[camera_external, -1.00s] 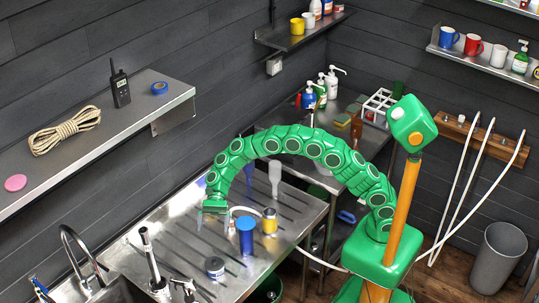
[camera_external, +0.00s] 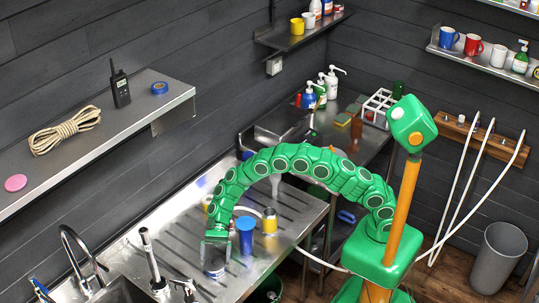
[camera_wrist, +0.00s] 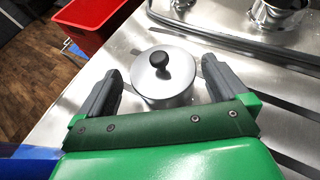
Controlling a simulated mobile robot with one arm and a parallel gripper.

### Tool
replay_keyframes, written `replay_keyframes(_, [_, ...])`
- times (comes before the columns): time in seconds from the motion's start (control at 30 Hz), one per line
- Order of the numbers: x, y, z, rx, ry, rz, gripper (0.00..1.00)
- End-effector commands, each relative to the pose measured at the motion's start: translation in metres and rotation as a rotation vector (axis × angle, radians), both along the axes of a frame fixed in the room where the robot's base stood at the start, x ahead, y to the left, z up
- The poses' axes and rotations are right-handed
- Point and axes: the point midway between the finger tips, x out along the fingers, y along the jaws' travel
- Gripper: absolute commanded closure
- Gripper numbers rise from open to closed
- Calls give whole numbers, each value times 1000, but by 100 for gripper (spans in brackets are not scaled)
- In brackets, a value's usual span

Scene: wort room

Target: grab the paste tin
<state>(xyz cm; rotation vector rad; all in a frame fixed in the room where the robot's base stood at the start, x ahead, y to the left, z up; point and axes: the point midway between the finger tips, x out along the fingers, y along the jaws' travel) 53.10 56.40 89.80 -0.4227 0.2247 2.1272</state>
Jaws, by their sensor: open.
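The paste tin (camera_external: 214,271), a small round tin, stands on the ribbed steel drainboard (camera_external: 185,246) in the external view, partly hidden by my gripper (camera_external: 215,256). In the wrist view a round silver lid with a black knob, which I take to be the top of the tin (camera_wrist: 148,84), lies between my two grey fingers. My gripper (camera_wrist: 160,72) is open, with one finger on each side of the tin. I cannot tell whether either finger touches it.
A blue cylinder (camera_external: 245,236) stands close to the right of my gripper, with a yellow-and-grey can (camera_external: 269,221) beyond it. A sink with a faucet (camera_external: 80,258) is at the left. A red container (camera_wrist: 92,24) shows past the drainboard's edge.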

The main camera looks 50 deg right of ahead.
Motion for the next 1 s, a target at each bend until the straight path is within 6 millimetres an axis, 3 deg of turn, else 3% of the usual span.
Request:
replay_keyframes(0.4, [-22, 36, -16, -2, 0, -2, 0])
replay_keyframes(0.7, [-25, 40, -17, -1, 0, -3, 2])
replay_keyframes(1.0, [-25, 40, -17, -2, 1, -2, 48])
